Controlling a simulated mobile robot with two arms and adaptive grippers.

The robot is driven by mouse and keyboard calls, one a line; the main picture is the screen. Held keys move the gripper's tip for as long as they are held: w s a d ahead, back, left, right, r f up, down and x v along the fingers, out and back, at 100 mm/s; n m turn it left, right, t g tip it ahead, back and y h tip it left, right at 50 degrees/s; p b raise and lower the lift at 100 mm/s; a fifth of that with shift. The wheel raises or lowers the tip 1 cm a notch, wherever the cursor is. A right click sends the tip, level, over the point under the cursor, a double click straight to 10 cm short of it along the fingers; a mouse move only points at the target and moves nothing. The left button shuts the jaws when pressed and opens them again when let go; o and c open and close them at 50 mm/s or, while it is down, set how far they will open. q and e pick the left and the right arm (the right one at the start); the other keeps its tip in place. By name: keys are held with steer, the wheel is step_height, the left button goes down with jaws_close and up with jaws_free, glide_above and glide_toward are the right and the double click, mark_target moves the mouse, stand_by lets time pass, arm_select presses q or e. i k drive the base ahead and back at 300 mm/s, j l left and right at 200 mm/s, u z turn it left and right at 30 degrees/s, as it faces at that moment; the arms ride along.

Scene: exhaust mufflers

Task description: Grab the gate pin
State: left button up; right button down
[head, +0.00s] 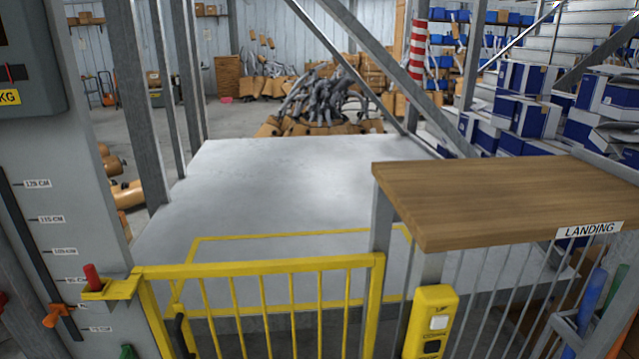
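A red pin (91,277) stands upright in a yellow bracket (108,289) at the left end of the yellow gate (258,272). Its lower part is hidden by the bracket. The barred gate spans the lower middle of the head view and looks closed, but I cannot tell whether it is latched. Neither of my grippers shows in the head view.
A grey post with a height scale (52,236) and an orange slider (62,314) stands left. A wooden landing top (500,196) and yellow control box (431,322) stand right. Behind the gate lies a clear grey platform (270,180). Mufflers (325,98) are piled beyond.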

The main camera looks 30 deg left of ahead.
mark_target(90, 270)
steer(key=u, duration=0.45)
steer(key=j+u, duration=0.15)
steer(key=u, duration=0.7)
steer(key=i+u, duration=0.1)
steer(key=u, duration=0.35)
steer(key=j+u, duration=0.1)
steer(key=u, duration=0.35)
